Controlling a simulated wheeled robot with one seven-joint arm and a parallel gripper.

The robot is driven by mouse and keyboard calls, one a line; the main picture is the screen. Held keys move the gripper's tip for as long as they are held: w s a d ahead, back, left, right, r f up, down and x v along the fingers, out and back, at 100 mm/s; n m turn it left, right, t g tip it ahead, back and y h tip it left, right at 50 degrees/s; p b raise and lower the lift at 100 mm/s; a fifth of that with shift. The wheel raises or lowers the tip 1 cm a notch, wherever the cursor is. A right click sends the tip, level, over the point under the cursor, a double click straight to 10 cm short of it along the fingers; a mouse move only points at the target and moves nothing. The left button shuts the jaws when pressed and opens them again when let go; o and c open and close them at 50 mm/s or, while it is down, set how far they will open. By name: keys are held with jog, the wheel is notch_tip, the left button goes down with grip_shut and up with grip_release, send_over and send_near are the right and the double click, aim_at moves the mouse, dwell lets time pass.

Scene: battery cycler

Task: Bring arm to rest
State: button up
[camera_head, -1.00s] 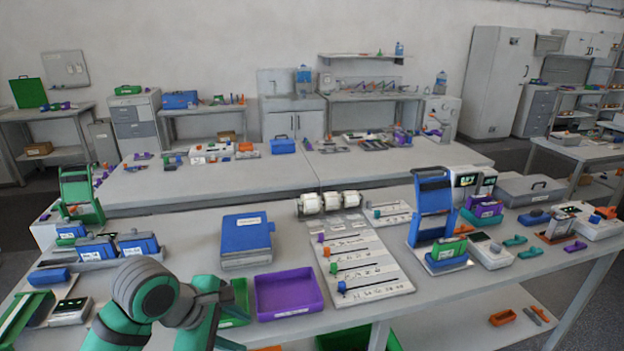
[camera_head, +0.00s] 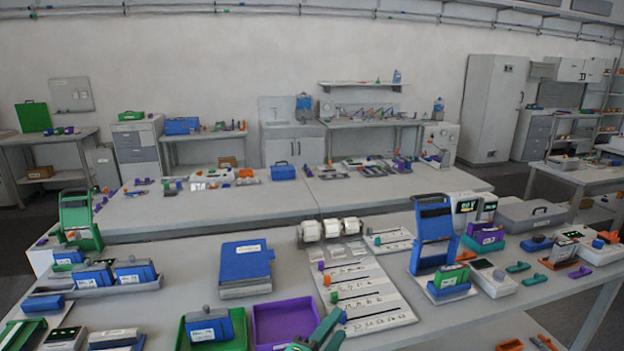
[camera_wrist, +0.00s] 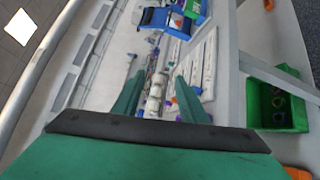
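My gripper (camera_head: 337,324) shows only as two green fingers at the bottom of the head view, in front of the purple tray (camera_head: 256,325) and the white slotted board (camera_head: 395,312). The rest of my arm is out of that view. In the wrist view my gripper (camera_wrist: 157,88) has its two green fingers apart with nothing held between them. The bench and its small items show beyond the fingertips. I cannot tell the exact height of the gripper above the bench.
A green tray (camera_head: 238,342) with a blue block (camera_head: 206,326) stands left of the purple tray. A blue case (camera_head: 246,268), white rolls (camera_head: 332,229) and a blue stand (camera_head: 433,237) are on the bench. A green bin (camera_wrist: 262,105) sits lower at right in the wrist view.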

jog(key=s+f+m+t+y, duration=0.15)
jog(key=s+f+y, duration=0.65)
jog(key=s+f, duration=1.05)
jog(key=s+a+m, duration=0.2)
jog(key=s+m, duration=0.4)
jog(key=s, duration=0.5)
jog(key=s+a+m, duration=0.3)
jog(key=s+m, duration=0.3)
jog(key=s, duration=0.6)
jog(key=shift+g+y, duration=0.4)
jog(key=shift+g, duration=0.05)
jog(key=shift+f+m, duration=0.1)
jog(key=shift+m, duration=0.15)
